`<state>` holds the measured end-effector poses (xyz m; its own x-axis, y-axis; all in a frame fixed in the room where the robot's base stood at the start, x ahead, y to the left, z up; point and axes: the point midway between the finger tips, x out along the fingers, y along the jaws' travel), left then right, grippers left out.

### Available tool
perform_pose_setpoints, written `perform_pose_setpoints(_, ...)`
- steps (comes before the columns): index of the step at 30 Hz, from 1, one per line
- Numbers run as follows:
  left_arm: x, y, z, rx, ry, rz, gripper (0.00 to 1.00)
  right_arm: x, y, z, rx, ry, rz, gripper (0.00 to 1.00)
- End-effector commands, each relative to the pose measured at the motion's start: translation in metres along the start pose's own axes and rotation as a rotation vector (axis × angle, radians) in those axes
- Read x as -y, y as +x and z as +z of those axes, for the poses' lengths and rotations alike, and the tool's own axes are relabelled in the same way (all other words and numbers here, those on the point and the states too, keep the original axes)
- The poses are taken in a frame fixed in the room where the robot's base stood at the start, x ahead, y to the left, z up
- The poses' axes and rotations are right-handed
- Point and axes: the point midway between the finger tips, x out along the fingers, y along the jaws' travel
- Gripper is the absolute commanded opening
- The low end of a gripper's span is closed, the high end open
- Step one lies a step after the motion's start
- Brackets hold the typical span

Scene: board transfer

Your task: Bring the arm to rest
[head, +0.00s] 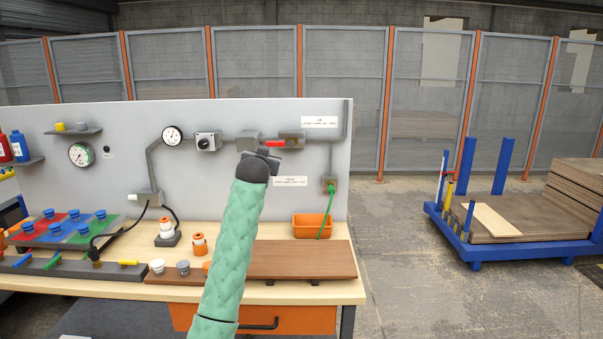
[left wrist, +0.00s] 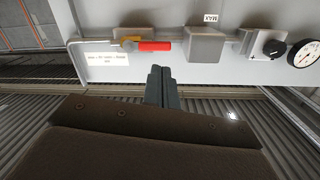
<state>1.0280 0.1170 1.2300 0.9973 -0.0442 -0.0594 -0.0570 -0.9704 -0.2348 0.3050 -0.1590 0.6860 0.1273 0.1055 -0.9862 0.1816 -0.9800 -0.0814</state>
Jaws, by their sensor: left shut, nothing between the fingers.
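My left arm, in a green sleeve, rises from the bottom middle of the head view. Its dark left gripper (head: 268,157) is raised in front of the grey wall panel (head: 230,120), just below a red valve handle (head: 274,143) in that picture. In the left wrist view the two fingers (left wrist: 161,86) are together with nothing between them. The red handle (left wrist: 154,46) shows beyond the fingertips, apart from them. My right gripper is in neither view.
The workbench holds a brown board (head: 295,260), an orange bin (head: 311,226) and small parts. A blue cart (head: 480,250) with stacked boards stands at right. Grey floor (head: 400,250) is clear between bench and cart. Mesh fencing (head: 345,85) runs behind.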

Motion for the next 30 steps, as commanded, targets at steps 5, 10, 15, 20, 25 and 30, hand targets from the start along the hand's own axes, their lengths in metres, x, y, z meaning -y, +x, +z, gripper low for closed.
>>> perform_pose_setpoints(5, 0.006, -0.038, -0.018, 0.066, -0.033, 0.014, 0.0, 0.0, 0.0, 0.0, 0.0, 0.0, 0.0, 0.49)
perform_pose_setpoints(10, 0.006, -0.079, -0.004, 0.151, -0.061, 0.035, 0.0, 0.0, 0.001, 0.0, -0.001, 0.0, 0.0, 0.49)
perform_pose_setpoints(15, -0.001, -0.121, 0.037, 0.252, -0.083, 0.064, 0.0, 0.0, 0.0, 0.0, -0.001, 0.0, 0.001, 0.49)
perform_pose_setpoints(20, -0.012, -0.163, 0.087, 0.353, -0.099, 0.093, 0.0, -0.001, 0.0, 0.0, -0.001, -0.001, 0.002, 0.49)
perform_pose_setpoints(25, -0.024, -0.213, 0.149, 0.466, -0.111, 0.124, 0.0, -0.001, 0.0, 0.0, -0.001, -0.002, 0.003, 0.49)
perform_pose_setpoints(30, -0.036, -0.262, 0.207, 0.565, -0.12, 0.154, 0.0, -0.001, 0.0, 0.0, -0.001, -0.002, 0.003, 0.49)
